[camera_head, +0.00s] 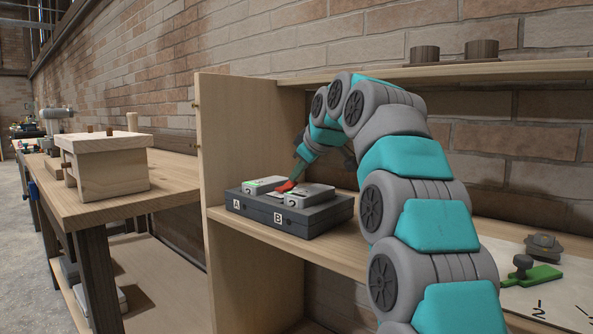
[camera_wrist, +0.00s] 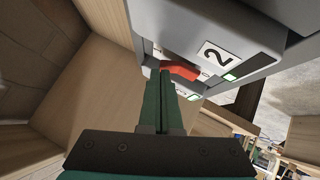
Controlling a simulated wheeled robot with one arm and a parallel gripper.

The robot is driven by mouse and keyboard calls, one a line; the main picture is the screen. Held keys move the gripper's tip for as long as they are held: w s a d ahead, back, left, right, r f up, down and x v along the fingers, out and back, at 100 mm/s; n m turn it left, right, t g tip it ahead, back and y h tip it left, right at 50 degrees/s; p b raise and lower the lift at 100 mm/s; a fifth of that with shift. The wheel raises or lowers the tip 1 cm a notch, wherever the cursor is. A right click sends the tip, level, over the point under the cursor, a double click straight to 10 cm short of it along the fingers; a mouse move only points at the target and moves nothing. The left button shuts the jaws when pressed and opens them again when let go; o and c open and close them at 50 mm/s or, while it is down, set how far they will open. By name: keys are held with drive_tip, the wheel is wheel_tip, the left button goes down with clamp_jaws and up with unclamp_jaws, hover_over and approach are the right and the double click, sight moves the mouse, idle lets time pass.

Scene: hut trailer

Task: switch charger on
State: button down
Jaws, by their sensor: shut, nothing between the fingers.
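The charger (camera_head: 300,220) is a dark grey box with labels A and B on its front, standing on a wooden shelf. Two light grey packs sit on its top: a left one (camera_head: 262,185) and a right one (camera_head: 305,195). A red switch lever (camera_head: 285,187) lies between them and also shows in the wrist view (camera_wrist: 181,71). My gripper (camera_head: 296,175) reaches down at the lever. In the wrist view its green fingers (camera_wrist: 163,72) are together, tips right beside the lever; whether they touch it I cannot tell. A small mark shows beside the lever; its setting is unclear.
A wooden side panel (camera_head: 225,140) stands left of the charger, and an upper shelf (camera_head: 500,70) runs above. A brick wall is behind. A green clamp-like part (camera_head: 530,275) lies on a white sheet at right. A workbench (camera_head: 130,195) stands left.

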drive_tip(key=shift+r, duration=0.1)
drive_tip(key=shift+w+d+r+g+p, duration=0.2)
drive_tip(key=shift+g+p, duration=0.1)
drive_tip(key=shift+p, duration=0.8)
drive_tip(key=shift+w+d+m+y+p, duration=0.15)
drive_tip(key=shift+m+y+p, duration=0.15)
drive_tip(key=shift+p, duration=0.2)
drive_tip(key=shift+f+b, duration=0.4)
drive_tip(key=shift+w+d+f, duration=0.2)
drive_tip(key=shift+w+f, duration=0.05)
drive_tip(key=shift+w, duration=0.1)
drive_tip(key=shift+s+a, duration=0.1)
drive_tip(key=shift+s, duration=0.05)
drive_tip(key=shift+s+a+r, duration=0.2)
drive_tip(key=shift+s+a, duration=0.2)
drive_tip(key=shift+s, duration=0.1)
